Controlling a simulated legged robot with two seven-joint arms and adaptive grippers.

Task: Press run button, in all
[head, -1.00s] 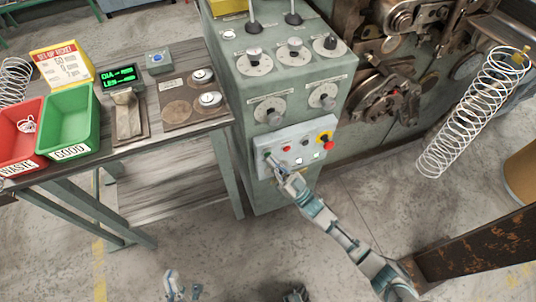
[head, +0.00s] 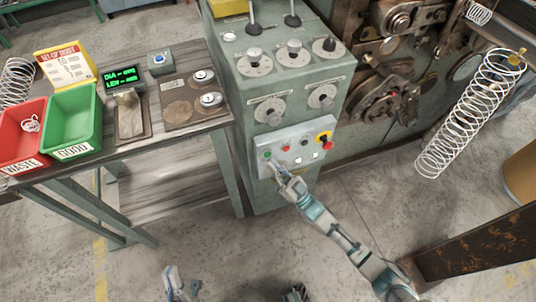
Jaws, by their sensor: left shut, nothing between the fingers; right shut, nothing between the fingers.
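The control panel (head: 262,139) is a pale plate on the front of the green-grey machine cabinet. A green button (head: 267,154) sits at its left end, with a red button (head: 285,148) to its right and a red knob on yellow (head: 325,139) at the right end. My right gripper (head: 277,170) is shut and empty, just below the green button; I cannot tell whether it touches the panel. My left gripper (head: 172,276) is shut and empty, low in the view and away from the panel.
A bench at left holds a red WASTE bin (head: 22,142), a green GOOD bin (head: 70,125) and a green-lit display (head: 121,75). A long spring (head: 470,112) hangs at right. A short spring (head: 479,12) shows at top right. A rusty beam (head: 490,246) stands lower right.

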